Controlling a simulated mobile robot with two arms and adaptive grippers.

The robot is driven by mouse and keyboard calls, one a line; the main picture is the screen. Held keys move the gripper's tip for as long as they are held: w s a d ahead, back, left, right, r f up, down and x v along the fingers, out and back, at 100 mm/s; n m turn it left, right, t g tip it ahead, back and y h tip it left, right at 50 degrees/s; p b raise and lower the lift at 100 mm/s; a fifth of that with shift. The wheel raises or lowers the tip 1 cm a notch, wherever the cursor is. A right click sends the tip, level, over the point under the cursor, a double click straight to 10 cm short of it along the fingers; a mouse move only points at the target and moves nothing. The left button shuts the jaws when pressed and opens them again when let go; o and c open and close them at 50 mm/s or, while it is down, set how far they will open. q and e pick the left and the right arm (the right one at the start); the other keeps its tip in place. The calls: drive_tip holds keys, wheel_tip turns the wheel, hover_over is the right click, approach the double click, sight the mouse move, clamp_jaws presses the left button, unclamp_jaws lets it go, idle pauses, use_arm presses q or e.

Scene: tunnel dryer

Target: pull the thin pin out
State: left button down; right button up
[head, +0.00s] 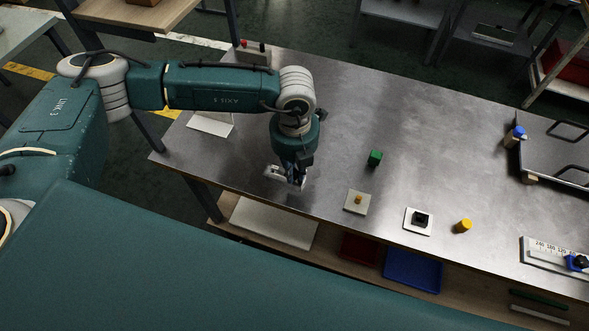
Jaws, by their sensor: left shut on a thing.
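My left gripper (288,181) points down over the near left part of the steel bench (335,115). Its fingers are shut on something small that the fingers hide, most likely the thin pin. I cannot make out the pin itself, nor whether it sits in a holder. A pale square block (348,207) with a short orange peg (358,199) stands right of the gripper, apart from it. Further right is a white square plate (409,224) with a black block (421,218) on it. My right gripper is not in view.
A green cube (375,158) and a yellow cylinder (463,226) stand on the bench. Blue (413,270) and red (358,247) trays sit on the shelf below. The bench middle is clear.

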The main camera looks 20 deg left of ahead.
sight(295, 171)
use_arm(q)
drive_tip(key=shift+r, duration=0.35)
idle(0.3)
drive_tip(key=shift+r, duration=0.25)
drive_tip(key=shift+r, duration=0.15)
idle(0.5)
drive_tip(key=shift+r+p, duration=0.7)
drive_tip(key=shift+r, duration=0.3)
drive_tip(key=shift+r, duration=0.1)
drive_tip(key=shift+r+p, duration=0.85)
drive_tip(key=shift+r, duration=1.1)
